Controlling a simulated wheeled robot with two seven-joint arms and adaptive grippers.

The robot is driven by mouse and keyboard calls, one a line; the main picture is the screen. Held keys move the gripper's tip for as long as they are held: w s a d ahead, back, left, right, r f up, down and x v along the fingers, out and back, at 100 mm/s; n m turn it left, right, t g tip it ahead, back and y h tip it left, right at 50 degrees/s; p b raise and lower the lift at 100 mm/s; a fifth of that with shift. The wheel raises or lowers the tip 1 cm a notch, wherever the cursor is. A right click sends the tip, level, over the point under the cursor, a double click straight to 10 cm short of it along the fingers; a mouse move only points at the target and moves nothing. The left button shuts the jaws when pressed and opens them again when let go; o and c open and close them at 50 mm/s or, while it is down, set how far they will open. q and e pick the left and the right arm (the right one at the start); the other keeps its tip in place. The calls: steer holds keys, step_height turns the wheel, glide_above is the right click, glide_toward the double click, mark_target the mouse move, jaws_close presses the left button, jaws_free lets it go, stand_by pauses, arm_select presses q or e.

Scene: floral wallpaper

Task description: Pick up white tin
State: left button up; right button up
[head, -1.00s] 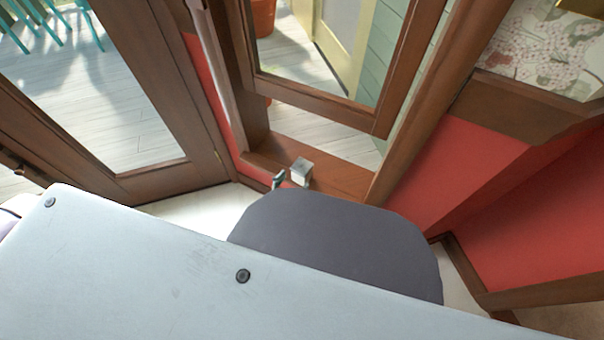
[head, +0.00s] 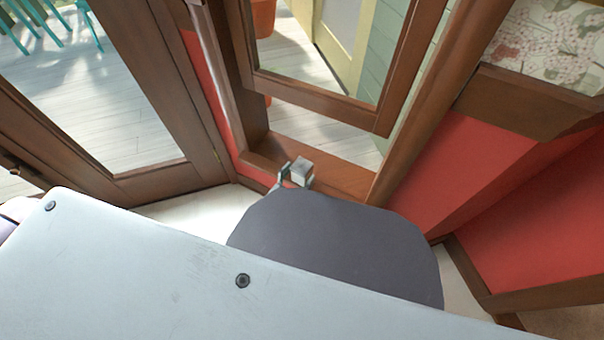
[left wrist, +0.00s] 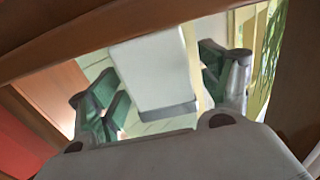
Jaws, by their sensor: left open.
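The white tin (head: 303,171) is a small pale box at the window sill in the head view. In the left wrist view the tin (left wrist: 150,72) is large, with a white face and a grey lower edge. My left gripper (left wrist: 160,82) is open, with one green-and-grey finger on each side of the tin. Gaps show between the fingers and the tin. In the head view one finger of my left gripper (head: 285,174) shows at the tin's left side; the rest is hidden behind my own arm. My right gripper is not in view.
The brown window sill (head: 340,178) runs under an open window frame (head: 330,108). A glazed door (head: 110,120) stands at the left. Red wall panels (head: 460,175) are at the right. My own arm covers the lower part of the head view.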

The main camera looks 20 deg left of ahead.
arm_select(q)
steer(key=shift+b+x, duration=0.45)
steer(key=shift+x, duration=0.8)
steer(key=shift+c, duration=0.2)
steer(key=c, duration=1.2)
